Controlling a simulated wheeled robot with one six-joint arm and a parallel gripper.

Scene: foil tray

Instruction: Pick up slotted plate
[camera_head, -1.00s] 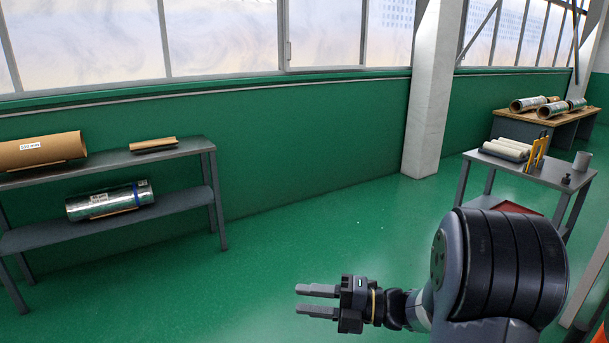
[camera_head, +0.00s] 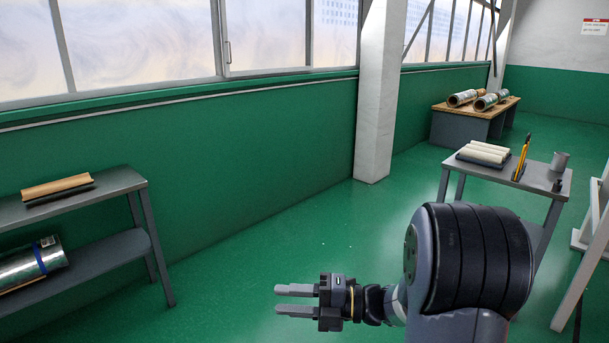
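My gripper (camera_head: 296,300) is at the bottom centre, pointing left over the green floor. Its two fingers are apart with nothing between them. I cannot make out a slotted plate in this view. My arm covers part of the grey table at the right.
A grey shelf (camera_head: 110,185) at the left holds a brown roll (camera_head: 57,188) on top and a foil roll (camera_head: 30,265) below. A grey table (camera_head: 545,181) carries pale rolls (camera_head: 484,152) and a grey cup (camera_head: 560,161). A wooden-topped bench (camera_head: 450,106) holds foil rolls. The middle floor is clear.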

